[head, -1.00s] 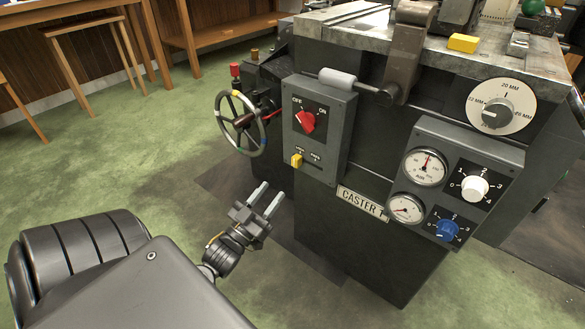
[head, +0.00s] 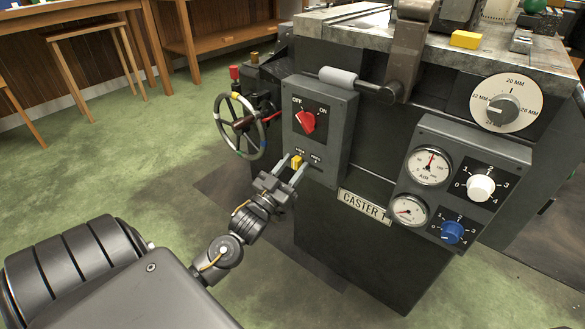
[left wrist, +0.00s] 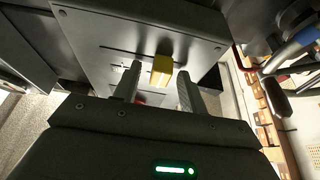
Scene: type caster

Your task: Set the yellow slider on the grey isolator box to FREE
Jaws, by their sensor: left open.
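The grey isolator box (head: 335,110) is fixed to the front of the dark machine. It carries a red OFF/ON knob (head: 306,120). Below the knob is the yellow slider (head: 296,162), at the left end of its short track; the small labels are too small to read surely. The slider also shows in the left wrist view (left wrist: 161,71). My left gripper (head: 293,165) is open at the slider. Its two fingers stand one on either side of the slider (left wrist: 157,85) with a gap visible; I cannot tell whether either touches. My right gripper is not in view.
A spoked handwheel (head: 240,126) stands just left of the box. A lever with a pale grip (head: 338,77) juts out above it. A gauge and knob panel (head: 456,185) and the CASTER plate (head: 364,207) lie to the right. Green floor at left is open.

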